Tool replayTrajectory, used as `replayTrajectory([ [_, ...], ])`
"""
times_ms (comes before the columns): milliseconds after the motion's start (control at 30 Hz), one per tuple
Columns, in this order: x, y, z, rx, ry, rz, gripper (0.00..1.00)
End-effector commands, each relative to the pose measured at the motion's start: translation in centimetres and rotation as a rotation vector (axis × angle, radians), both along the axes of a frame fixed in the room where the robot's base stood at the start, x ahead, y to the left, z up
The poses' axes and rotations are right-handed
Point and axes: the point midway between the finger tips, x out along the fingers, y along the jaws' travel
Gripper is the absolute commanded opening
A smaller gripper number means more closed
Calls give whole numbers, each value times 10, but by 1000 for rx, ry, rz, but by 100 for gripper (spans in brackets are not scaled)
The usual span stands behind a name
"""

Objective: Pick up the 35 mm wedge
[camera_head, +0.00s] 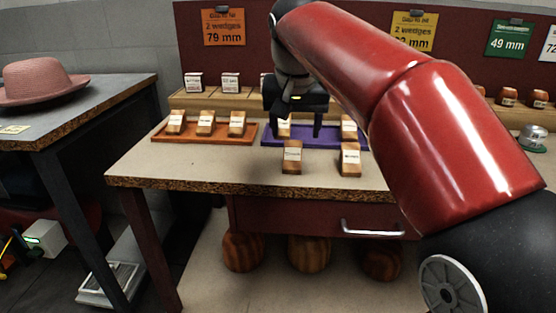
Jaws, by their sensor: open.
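Several small wooden wedges with white labels are in view; the label numbers are too small to read, so I cannot tell which is the 35 mm wedge. Two stand on the bare table front, a left one (291,160) and a right one (350,163). Others sit on the purple tray (332,143), one at its right (348,129) and one partly hidden (284,130) behind my gripper. Three more, such as this wedge (206,124), sit on the orange tray (160,138). My gripper (295,127) points down over the purple tray, open, with no wedge seen held.
A wooden shelf (215,103) with labelled blocks runs along the back. My red arm covers the table's right part. A pink hat (42,82) lies on the left bench (75,119). Bare table (200,165) lies in front of the orange tray.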

Motion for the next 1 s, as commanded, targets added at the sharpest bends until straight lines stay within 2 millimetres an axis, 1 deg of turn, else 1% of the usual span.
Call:
replayTrajectory([
  [267,10,2,-28,-1,2,0,62],
  [533,20,5,-65,-1,2,0,62],
  [667,23,5,-72,0,0,0,62],
  [867,24,4,-73,0,-1,0,62],
  [900,24,4,-73,0,-1,0,59],
  [1000,24,4,-73,0,-1,0,46],
])
